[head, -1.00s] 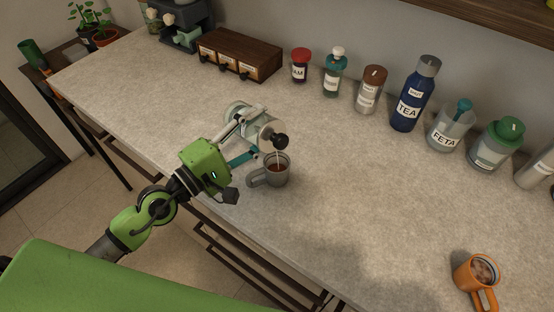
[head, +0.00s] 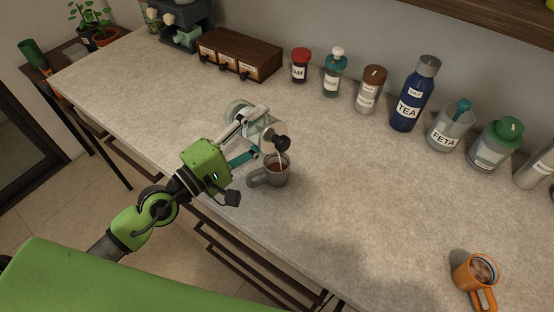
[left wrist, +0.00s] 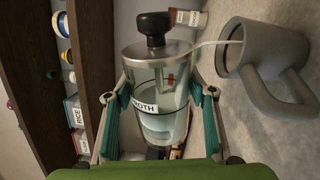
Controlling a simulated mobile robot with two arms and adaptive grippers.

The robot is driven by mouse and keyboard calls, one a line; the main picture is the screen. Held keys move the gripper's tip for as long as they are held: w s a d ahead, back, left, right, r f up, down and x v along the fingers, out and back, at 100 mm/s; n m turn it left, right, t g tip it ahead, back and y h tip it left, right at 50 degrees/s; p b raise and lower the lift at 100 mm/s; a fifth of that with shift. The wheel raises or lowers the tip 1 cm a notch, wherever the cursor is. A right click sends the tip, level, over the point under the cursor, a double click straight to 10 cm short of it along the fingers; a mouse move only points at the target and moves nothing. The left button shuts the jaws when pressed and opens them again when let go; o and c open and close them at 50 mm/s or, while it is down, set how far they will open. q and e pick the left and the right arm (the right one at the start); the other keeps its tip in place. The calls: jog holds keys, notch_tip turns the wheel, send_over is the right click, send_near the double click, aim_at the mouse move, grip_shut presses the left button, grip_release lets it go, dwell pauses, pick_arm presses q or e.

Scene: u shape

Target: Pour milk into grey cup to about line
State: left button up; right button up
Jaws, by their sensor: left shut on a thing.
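The grey cup (head: 279,182) stands upright on the counter, with brown liquid inside; it also shows at the right of the left wrist view (left wrist: 262,58). My left gripper (head: 258,138) is shut around a glass jug (head: 239,110) with a metal lid and black knob. In the left wrist view the jug (left wrist: 155,98) carries a label reading "ROTH", partly hidden, and a small red mark. It is tipped over beside and above the cup, with some liquid in it. A thin white stream (head: 279,157) runs from it into the cup. Any line in the cup is not visible.
An orange mug (head: 471,275) with a brown drink stands at the front right. Several jars and bottles, including a blue TEA bottle (head: 408,103), line the wall. A wooden drawer box (head: 238,55) stands at the back left. The counter (head: 350,190) right of the cup is clear.

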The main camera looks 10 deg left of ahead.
pick_arm(q)
jog(key=shift+d+r+m, duration=0.15)
jog(key=shift+r+m, duration=0.2)
jog(key=shift+m, duration=0.25)
dwell(1.5)
